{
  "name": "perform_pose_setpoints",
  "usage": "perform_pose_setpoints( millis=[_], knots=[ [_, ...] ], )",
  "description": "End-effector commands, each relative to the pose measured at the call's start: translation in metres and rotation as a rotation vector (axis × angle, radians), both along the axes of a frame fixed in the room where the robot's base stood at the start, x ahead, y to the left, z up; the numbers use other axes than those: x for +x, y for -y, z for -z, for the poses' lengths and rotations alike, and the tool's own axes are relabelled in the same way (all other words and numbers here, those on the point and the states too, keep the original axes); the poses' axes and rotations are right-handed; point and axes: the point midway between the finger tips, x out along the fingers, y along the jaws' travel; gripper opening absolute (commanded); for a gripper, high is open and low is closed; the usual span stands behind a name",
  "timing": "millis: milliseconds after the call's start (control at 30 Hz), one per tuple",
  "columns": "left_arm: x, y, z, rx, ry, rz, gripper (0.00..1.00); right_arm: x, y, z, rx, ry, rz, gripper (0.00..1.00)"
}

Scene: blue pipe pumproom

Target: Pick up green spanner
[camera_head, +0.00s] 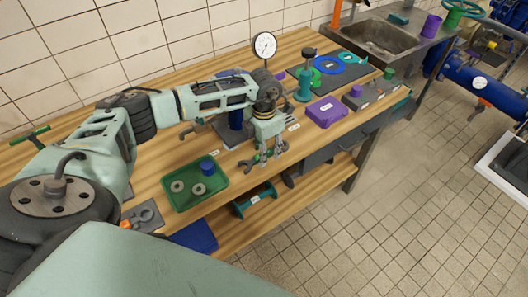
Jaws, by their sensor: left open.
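I cannot make out a green spanner for certain. A green T-handled tool (30,137) is at the far left of the wooden workbench (160,165), partly behind my arm. My left gripper (263,164) points down over the bench's front part, right of a green tray (180,205). It is open, and I see nothing clearly held between its fingers. Small parts near the fingertips are too small to tell from the fingers. My right gripper is not in view.
The tray holds two grey rings and a blue cylinder (208,166). A dial gauge (264,45) stands behind my gripper. A purple box (325,111) and a grey block with knobs (370,95) lie to the right. A sink (385,38) is beyond.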

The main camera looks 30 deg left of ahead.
Motion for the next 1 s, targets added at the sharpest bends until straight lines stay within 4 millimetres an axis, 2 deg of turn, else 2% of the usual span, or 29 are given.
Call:
perform_pose_setpoints(
  millis=[100, 300, 767, 1000],
  knots=[
    [-0.0005, -0.0002, 0.0074, 0.0, -0.001, 0.001, 0.41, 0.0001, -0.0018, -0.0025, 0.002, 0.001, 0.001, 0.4],
    [-0.0002, 0.0, 0.0085, 0.0, 0.0, 0.001, 0.41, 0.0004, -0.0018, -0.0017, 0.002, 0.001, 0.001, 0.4],
    [-0.0002, 0.0001, 0.008, -0.001, 0.001, 0.001, 0.0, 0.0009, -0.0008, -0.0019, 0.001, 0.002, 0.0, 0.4],
    [-0.0001, 0.0002, 0.0079, -0.001, 0.001, 0.001, 0.0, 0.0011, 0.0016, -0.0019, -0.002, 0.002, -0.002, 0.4]
  ],
)
